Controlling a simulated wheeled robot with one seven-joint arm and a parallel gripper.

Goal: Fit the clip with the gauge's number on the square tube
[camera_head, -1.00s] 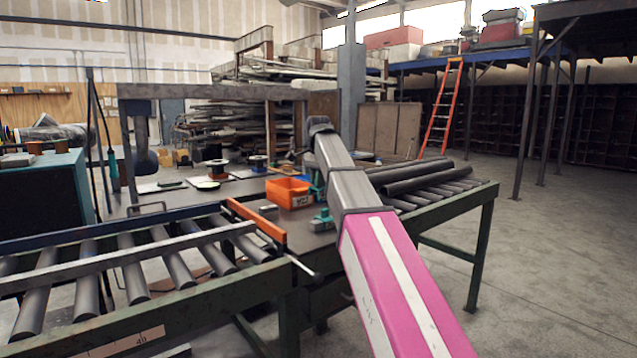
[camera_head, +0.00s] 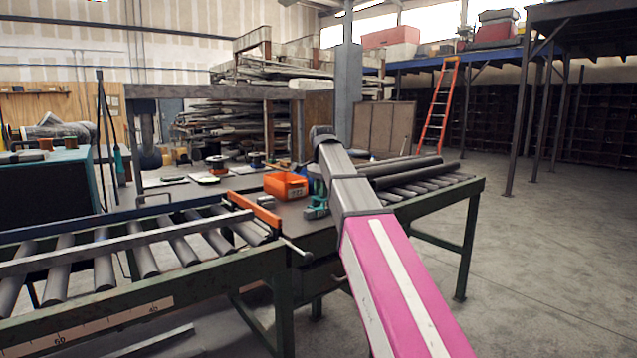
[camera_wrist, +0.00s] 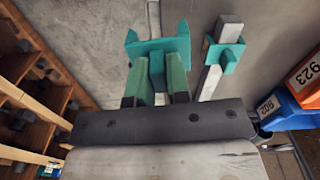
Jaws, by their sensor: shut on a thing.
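In the wrist view my gripper (camera_wrist: 158,82) is shut on a teal clip (camera_wrist: 158,46), which has two pointed corners at its far side. Any number on this clip is not readable. To its right a pale square tube (camera_wrist: 211,82) lies apart from my gripper, with another teal piece (camera_wrist: 229,54) around it. In the head view my arm hides the gripper and the held clip. A teal piece (camera_head: 316,208) shows on the bench just left of the arm. I cannot make out a gauge or its number.
An orange bin (camera_head: 285,186) stands on the bench; the wrist view shows an orange bin marked 923 (camera_wrist: 305,78) and a blue bin marked 902 (camera_wrist: 284,112). Roller conveyors flank the bench top, at left (camera_head: 145,257) and right (camera_head: 415,178). Floor at right (camera_head: 550,260) is clear.

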